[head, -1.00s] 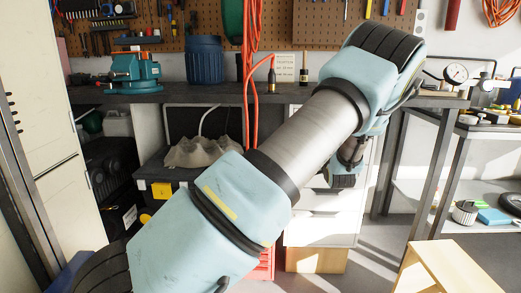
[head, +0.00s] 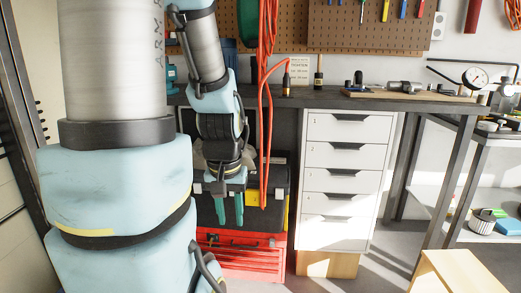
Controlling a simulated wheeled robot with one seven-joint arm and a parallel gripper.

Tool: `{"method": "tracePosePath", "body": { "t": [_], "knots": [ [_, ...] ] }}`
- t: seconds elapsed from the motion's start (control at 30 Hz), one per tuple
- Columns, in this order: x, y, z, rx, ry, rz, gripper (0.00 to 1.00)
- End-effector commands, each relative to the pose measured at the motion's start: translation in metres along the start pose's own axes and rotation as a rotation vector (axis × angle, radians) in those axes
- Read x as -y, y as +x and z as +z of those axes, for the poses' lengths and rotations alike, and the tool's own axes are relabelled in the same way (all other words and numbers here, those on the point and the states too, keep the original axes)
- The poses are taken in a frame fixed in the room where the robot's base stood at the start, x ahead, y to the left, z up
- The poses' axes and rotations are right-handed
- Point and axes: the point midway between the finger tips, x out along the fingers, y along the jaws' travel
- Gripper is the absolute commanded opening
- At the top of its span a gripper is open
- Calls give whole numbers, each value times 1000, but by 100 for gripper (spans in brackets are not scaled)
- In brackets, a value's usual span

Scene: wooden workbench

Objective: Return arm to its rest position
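My gripper (head: 229,222) hangs pointing down, left of the middle of the head view. Its two green fingers are apart with nothing between them. It shows in front of the black toolbox and above the red toolbox. My arm fills the left of the view, with a large pale blue and grey link standing upright close to the camera. A thinner forearm comes down from the top edge to the gripper. The arm hides part of the workbench (head: 385,103) and what stands at its left end.
A white drawer cabinet (head: 345,210) stands under the bench, right of the gripper. A black toolbox (head: 271,190) sits on a red toolbox (head: 238,260). An orange cable (head: 267,130) hangs nearby. A wooden stool (head: 455,272) is at lower right. The floor between looks clear.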

Motion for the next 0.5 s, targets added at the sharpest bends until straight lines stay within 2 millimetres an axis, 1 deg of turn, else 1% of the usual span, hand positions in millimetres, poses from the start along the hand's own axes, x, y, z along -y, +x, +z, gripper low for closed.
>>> {"method": "tracePosePath", "body": {
  "t": [0.03, 0.17, 0.27, 0.4, 0.5],
  "knots": [
    [0, -21, -3, 1, 1, 0, 36],
    [-1, -47, -8, -1, 2, 1, 36],
    [-1, -72, -11, -1, 3, 1, 36],
    [-1, -114, -17, -2, 3, 1, 36],
    [-1, -140, -21, -2, 3, 1, 36]
  ]
}}
